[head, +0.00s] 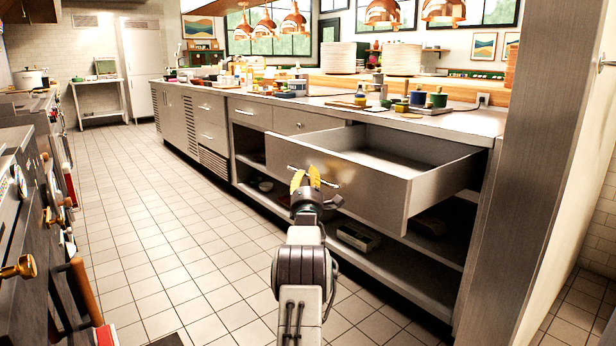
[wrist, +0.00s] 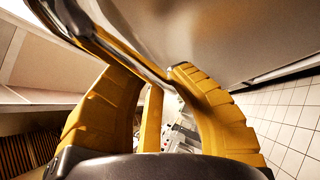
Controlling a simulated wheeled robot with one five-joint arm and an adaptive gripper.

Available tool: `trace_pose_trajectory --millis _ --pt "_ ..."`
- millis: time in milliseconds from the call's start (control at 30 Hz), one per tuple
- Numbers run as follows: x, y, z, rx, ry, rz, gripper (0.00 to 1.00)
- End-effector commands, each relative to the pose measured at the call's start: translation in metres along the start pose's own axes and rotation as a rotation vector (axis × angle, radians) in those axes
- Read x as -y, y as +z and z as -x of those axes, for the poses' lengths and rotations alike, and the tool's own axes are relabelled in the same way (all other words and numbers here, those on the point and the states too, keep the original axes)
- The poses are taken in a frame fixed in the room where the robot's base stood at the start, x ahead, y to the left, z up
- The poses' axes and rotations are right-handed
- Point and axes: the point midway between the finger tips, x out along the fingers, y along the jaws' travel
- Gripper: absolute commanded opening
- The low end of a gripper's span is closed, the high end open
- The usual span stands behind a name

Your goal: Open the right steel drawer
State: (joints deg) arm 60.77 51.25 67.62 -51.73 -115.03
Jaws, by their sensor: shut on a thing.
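The right steel drawer (head: 365,181) is pulled well out from the long steel counter, and its empty-looking inside (head: 400,157) shows. Its bar handle (head: 331,183) is on the drawer front. My gripper (head: 306,176) has its yellow fingers at the handle, left of the drawer front's middle. In the wrist view the yellow fingers of my gripper (wrist: 152,78) close around the shiny bar handle (wrist: 125,52), with the steel drawer front (wrist: 215,35) above. The exact contact is partly hidden by the fingers.
The counter (head: 470,122) carries pots, boards and stacked plates. Open shelves under the drawer hold a container (head: 357,237). A stove with knobs (head: 22,267) stands on the left. A wall panel (head: 535,150) is close on the right. The tiled aisle (head: 150,215) is clear.

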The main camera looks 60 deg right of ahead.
Motion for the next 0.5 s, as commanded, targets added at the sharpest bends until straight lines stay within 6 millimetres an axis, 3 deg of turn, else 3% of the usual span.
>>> trace_pose_trajectory --millis 100,133,300,500 --pt "-0.0012 0.0007 -0.0004 0.001 0.002 0.001 0.0" --pt "-0.0012 0.0007 -0.0004 0.001 0.002 0.001 0.18" --pt "-0.0011 0.0006 -0.0004 0.001 0.002 0.001 0.32" --pt "-0.0007 0.0005 -0.0002 0.001 0.001 0.0 0.32"
